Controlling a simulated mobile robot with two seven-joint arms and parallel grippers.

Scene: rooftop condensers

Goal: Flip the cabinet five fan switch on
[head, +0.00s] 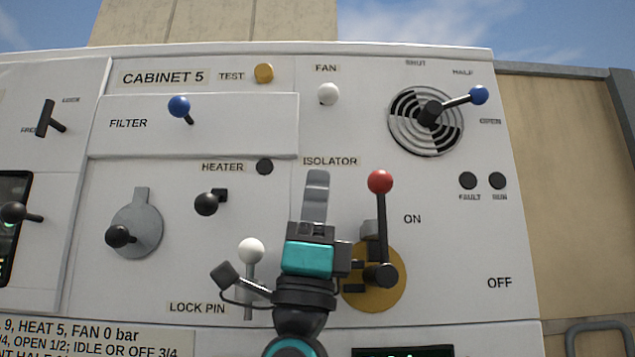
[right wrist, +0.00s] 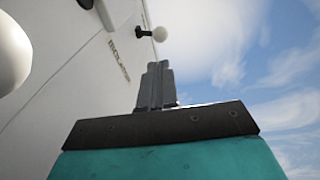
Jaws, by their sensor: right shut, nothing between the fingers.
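The fan switch (head: 327,94) is a white ball knob under the FAN label on cabinet 5 (head: 250,130). In the right wrist view a white ball on a dark stem, which looks like the same fan switch (right wrist: 160,34), stands out from the panel beyond the fingertips. My right gripper (head: 316,176) is shut and empty, pointing up in front of the panel below the ISOLATOR label. Its closed fingers (right wrist: 157,85) show in the right wrist view, apart from the knob. My left gripper is not in view.
The red-knobbed isolator lever (head: 380,183) stands close right of my right gripper. The white-topped lock pin (head: 250,251) is close on the left. A blue-knobbed vent lever (head: 479,95) is at upper right, a blue filter knob (head: 179,106) at upper left. The panel between gripper and fan switch looks clear.

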